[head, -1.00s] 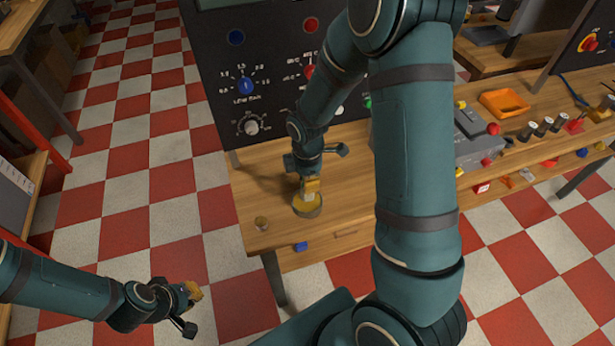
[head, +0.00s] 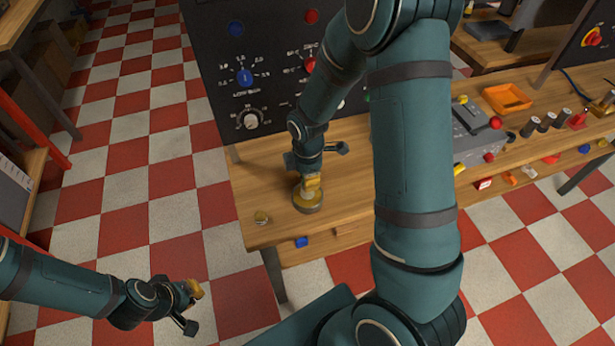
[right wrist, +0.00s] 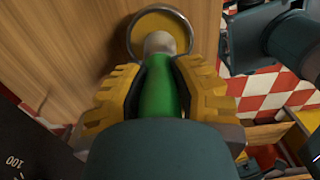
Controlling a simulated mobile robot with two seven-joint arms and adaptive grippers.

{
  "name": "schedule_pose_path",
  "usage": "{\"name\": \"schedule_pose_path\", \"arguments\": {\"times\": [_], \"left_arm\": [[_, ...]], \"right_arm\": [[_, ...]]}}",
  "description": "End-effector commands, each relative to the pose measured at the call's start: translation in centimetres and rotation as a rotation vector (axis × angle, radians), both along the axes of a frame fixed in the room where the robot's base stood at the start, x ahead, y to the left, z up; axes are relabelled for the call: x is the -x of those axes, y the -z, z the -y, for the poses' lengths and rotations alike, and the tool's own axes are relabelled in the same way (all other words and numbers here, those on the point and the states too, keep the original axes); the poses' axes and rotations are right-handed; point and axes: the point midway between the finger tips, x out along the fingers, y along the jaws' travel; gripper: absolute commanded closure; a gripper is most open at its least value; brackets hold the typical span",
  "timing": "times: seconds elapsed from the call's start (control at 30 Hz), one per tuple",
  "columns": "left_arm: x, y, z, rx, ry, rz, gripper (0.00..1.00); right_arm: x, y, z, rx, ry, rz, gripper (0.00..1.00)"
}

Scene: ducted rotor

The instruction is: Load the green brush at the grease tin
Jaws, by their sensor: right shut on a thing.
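The green brush (right wrist: 165,92) is clamped between the yellow jaw pads of my right gripper (right wrist: 160,85) in the right wrist view. Its pale tip points at the grease tin (right wrist: 180,22), a round tin with a yellow inside, and overlaps it in that view. Whether the tip touches the grease cannot be told. In the head view my right gripper (head: 310,184) is right above the tin (head: 308,206) near the bench's front left; the brush is largely hidden there. My left gripper (head: 193,290) hangs over the floor, apart from the bench; its jaw opening is unclear.
A dark control panel (head: 245,50) rises behind. An orange tray (head: 507,98) and a grey box (head: 472,135) lie to the right. Bare wood surrounds the tin.

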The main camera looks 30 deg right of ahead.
Motion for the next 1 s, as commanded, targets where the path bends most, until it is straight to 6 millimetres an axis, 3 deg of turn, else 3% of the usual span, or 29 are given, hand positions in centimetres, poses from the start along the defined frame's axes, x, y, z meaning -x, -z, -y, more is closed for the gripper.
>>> {"name": "schedule_pose_path", "arguments": {"times": [1.0], "left_arm": [[-0.01,0.76,0.0,0.0,0.0,0.0,1.0]], "right_arm": [[0.0,0.96,0.0,0.0,0.0,0.0,1.0]]}}
